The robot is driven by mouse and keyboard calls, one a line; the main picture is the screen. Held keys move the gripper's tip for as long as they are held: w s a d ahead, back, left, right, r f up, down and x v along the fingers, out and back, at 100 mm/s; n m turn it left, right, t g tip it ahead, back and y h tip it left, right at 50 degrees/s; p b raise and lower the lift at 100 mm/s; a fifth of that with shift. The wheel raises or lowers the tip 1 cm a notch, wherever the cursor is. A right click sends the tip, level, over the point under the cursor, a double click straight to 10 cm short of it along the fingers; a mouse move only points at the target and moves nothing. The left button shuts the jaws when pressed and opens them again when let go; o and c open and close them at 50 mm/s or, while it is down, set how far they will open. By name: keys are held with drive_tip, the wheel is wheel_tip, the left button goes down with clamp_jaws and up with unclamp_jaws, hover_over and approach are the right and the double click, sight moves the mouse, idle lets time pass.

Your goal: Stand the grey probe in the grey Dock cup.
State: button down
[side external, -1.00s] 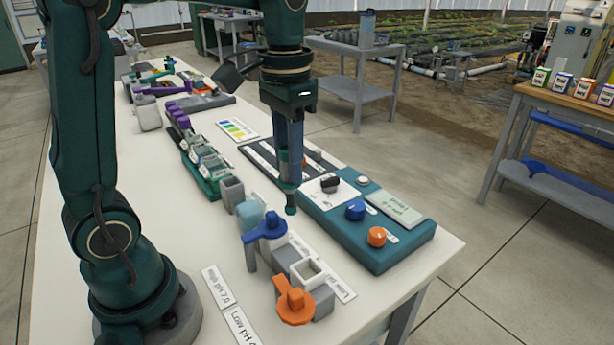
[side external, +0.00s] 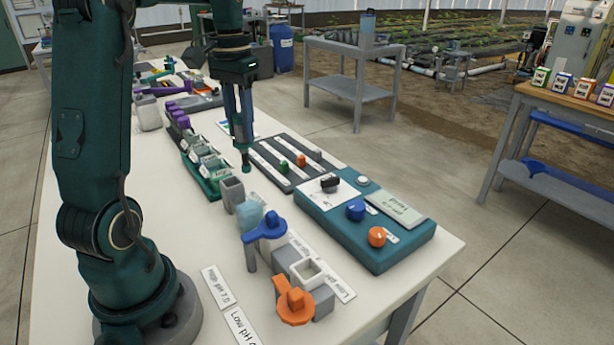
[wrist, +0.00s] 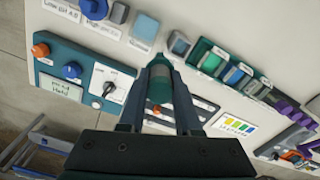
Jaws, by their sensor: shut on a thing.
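My gripper (side external: 241,105) is shut on the grey probe (wrist: 160,80), which hangs roughly upright with its dark teal tip (side external: 246,166) down. The fingers hide much of the probe in the side view; in the wrist view it shows between both fingers. A small grey square cup (side external: 231,190), which I take to be the Dock cup, stands on the white table, its opening facing up. It also shows in the wrist view (wrist: 179,45). The probe tip appears above and beyond this cup in the side view, apart from it.
A pale blue block (side external: 250,214) stands close to the cup. The green rack (side external: 203,172) with vials is behind it. A teal panel (side external: 370,225) with knobs and a dark slotted board (side external: 290,165) lie to the right.

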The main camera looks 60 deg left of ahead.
drive_tip(key=s+a+n, duration=0.1)
drive_tip(key=s+a, duration=0.1)
drive_tip(key=a, duration=0.1)
hover_over(233, 195)
drive_tip(key=a, duration=0.2)
wheel_tip(233, 195, down, 9)
drive_tip(key=shift+w+n, duration=0.4)
idle(0.3)
drive_tip(key=c, duration=0.5)
unclamp_jaws()
